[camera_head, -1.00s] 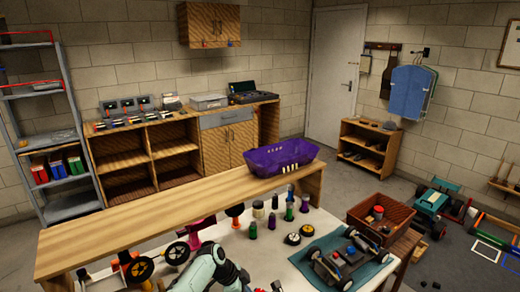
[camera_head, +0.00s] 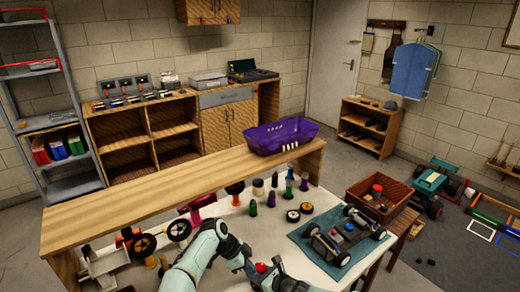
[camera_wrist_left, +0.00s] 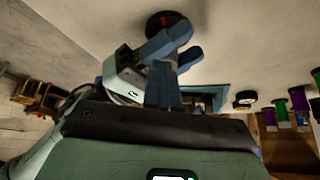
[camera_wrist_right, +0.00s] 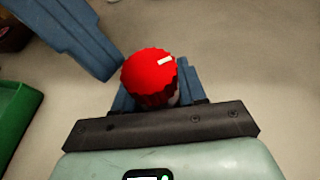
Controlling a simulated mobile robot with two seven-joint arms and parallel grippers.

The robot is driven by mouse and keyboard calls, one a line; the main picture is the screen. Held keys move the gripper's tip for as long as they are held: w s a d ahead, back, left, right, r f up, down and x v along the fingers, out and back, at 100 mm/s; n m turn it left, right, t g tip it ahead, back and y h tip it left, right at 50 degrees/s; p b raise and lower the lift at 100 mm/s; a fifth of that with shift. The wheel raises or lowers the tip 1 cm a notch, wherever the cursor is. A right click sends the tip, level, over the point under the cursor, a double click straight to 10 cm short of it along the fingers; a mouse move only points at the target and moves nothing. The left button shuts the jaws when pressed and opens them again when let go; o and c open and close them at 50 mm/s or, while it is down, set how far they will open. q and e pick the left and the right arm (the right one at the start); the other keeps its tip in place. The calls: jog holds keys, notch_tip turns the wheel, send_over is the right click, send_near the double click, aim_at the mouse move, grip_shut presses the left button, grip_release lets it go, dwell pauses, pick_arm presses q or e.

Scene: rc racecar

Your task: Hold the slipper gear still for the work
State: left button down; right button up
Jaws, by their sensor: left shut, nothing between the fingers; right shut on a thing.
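A red round piece with a toothed edge and a white mark (camera_wrist_right: 150,78), which looks like the slipper gear, is held between my right gripper's fingers (camera_wrist_right: 152,98). The red piece also shows in the head view (camera_head: 262,267), above the white table near its front edge. My left gripper (camera_head: 250,268) is shut and empty, close beside the piece on its left. Its blue fingers (camera_wrist_left: 163,85) show in the left wrist view, and one blue finger crosses the upper left of the right wrist view. Whether the left fingers touch the piece cannot be told.
A car chassis (camera_head: 345,236) lies on a teal mat (camera_head: 307,242) at the table's right. Two small wheels (camera_head: 299,212) and several bottles (camera_head: 272,199) stand behind. A white rack with black wheels (camera_head: 112,262) is at the left. A purple basket (camera_head: 282,137) sits on the raised shelf.

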pick_arm(q)
jog(key=shift+s+r, duration=0.1)
jog(key=shift+s, duration=0.05)
jog(key=shift+a+r, duration=0.2)
jog(key=shift+r, duration=2.75)
notch_tip(320, 180, down, 6)
jog(key=shift+w+d, duration=0.2)
jog(key=shift+d, duration=0.4)
jog(key=shift+s, duration=0.1)
